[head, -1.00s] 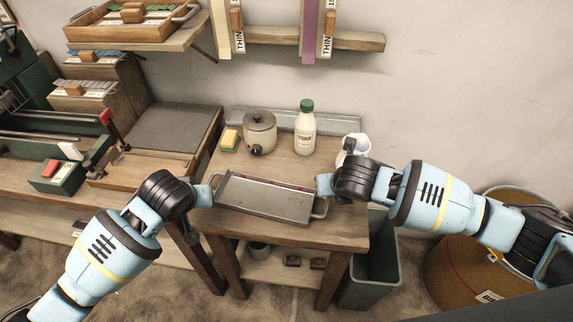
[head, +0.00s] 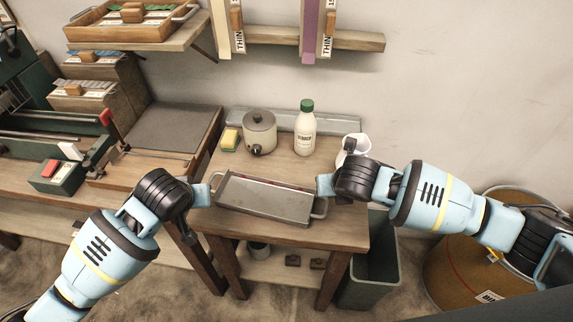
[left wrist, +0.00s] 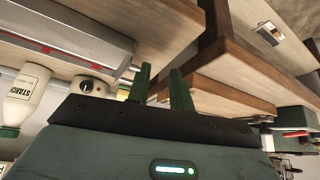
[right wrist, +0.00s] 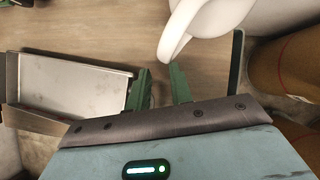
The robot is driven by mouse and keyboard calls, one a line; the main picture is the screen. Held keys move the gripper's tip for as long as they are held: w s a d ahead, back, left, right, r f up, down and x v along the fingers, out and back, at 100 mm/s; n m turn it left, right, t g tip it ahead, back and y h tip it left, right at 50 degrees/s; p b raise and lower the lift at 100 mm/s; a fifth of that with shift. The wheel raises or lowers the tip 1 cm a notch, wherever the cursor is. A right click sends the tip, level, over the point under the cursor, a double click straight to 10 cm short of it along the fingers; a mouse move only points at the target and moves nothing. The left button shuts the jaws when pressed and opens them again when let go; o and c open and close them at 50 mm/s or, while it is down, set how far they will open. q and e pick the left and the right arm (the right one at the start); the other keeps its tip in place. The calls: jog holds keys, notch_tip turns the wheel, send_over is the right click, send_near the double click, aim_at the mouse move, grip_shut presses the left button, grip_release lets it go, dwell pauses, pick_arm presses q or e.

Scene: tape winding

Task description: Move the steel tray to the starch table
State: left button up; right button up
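The steel tray (head: 265,199) lies flat on the small wooden table (head: 340,232) that carries the starch bottle (head: 305,130). It has a handle at each end. My left gripper (head: 208,194) is at the tray's left end. In the left wrist view its fingers (left wrist: 160,82) are apart with nothing visible between them, and the tray (left wrist: 70,38) is to one side. My right gripper (head: 321,185) is at the tray's right end. In the right wrist view its fingers (right wrist: 158,85) are apart and empty, beside the tray (right wrist: 72,85).
A lidded pot (head: 259,132), a yellow-green sponge (head: 229,140) and a white mug (head: 357,143) stand behind the tray; the mug handle (right wrist: 178,35) is close to my right fingers. A bin (head: 372,265) stands right of the table. A workbench (head: 160,175) adjoins at left.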

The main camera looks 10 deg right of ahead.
pick_arm(q)
jog(key=v, duration=1)
jog(key=shift+s+r, duration=0.2)
jog(key=shift+r, duration=0.1)
pick_arm(e)
jog(key=v, duration=1.2)
